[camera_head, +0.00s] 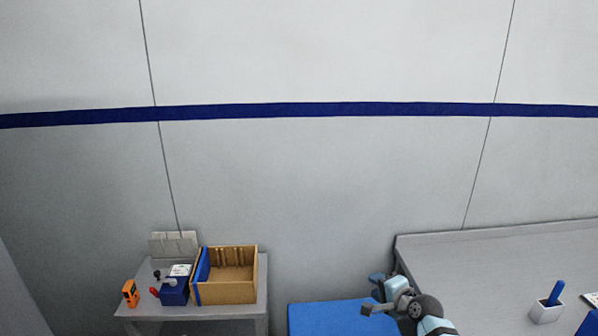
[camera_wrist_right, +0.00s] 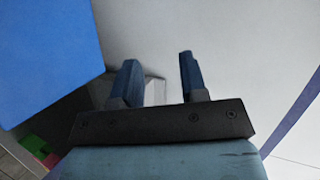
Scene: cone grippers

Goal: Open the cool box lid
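A flat blue panel (camera_head: 330,318), which looks like the top of the cool box lid, shows at the bottom middle of the head view, cut off by the lower edge. A large blue surface (camera_wrist_right: 45,55), probably the same lid, fills the upper left of the right wrist view. The box body and any handle cannot be made out. My right gripper (camera_head: 372,293) is just right of the panel in the head view. Its fingers (camera_wrist_right: 157,68) stand apart in the wrist view, with nothing clearly held. My left gripper is not in view.
A larger grey table (camera_head: 490,270) at right carries a white cup (camera_head: 546,313). Green (camera_wrist_right: 33,144) and red patches show low in the wrist view.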

